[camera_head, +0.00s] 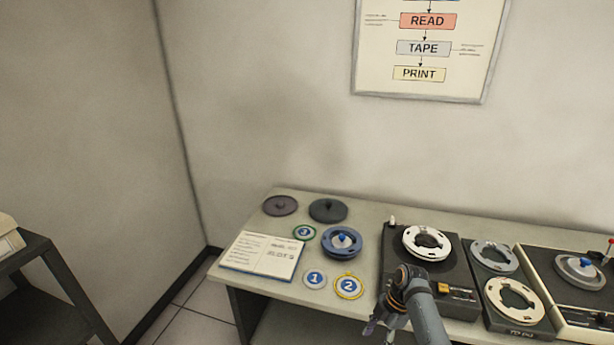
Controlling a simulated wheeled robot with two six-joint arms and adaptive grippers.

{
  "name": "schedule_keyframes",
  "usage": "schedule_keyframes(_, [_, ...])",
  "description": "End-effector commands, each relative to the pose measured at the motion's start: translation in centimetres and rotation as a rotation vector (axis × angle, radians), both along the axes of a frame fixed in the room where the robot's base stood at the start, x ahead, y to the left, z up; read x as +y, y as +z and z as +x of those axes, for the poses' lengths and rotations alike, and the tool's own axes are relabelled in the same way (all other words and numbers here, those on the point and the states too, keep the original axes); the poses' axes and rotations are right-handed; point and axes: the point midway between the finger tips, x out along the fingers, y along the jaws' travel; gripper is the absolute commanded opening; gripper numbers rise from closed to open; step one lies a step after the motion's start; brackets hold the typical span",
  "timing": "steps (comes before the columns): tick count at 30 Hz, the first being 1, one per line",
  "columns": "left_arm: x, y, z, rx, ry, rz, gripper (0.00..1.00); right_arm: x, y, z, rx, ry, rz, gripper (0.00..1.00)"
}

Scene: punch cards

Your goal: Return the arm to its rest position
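One of my arms rises from the bottom edge right of centre, so I take it as my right arm. Its gripper (377,328) hangs down in front of the table's front edge, left of the arm link. The gripper is small and partly cut off by the bottom edge, so whether its fingers are open or shut cannot be told. No object shows clearly in it. My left arm and gripper are not in view.
A second machine (570,285) stands right. A dark shelf (45,270) stands left.

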Motion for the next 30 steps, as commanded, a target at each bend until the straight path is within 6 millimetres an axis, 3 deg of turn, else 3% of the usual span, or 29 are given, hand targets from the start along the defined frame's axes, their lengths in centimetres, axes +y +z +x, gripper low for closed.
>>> schedule_keyframes(6, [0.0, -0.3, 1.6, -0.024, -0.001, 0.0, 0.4, -1.1, -7.7, -2.8, 0.051, -0.267, -0.085, 0.52])
schedule_keyframes(11, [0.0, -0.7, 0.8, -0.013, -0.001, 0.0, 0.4, -2.5, -15.1, -6.7, 0.082, -0.54, -0.173, 0.52])
schedule_keyframes(14, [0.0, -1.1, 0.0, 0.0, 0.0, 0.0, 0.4, -3.9, -21.3, -11.3, 0.099, -0.769, -0.249, 0.52])
schedule_keyframes(18, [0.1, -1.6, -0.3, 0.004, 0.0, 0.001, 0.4, -6.4, -29.9, -21.0, 0.09, -1.149, -0.348, 0.52])
schedule_keyframes(21, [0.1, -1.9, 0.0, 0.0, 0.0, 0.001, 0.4, -7.8, -34.0, -28.6, 0.068, -1.393, -0.379, 0.52])
schedule_keyframes(25, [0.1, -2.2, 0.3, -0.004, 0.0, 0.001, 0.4, -8.7, -36.7, -36.6, 0.044, -1.627, -0.368, 0.52])
schedule_keyframes(27, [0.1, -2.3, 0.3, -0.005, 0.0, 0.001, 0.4, -8.9, -37.3, -39.4, 0.038, -1.708, -0.353, 0.52])
schedule_keyframes(30, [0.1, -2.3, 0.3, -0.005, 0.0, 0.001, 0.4, -9.0, -37.5, -41.5, 0.034, -1.773, -0.334, 0.52])
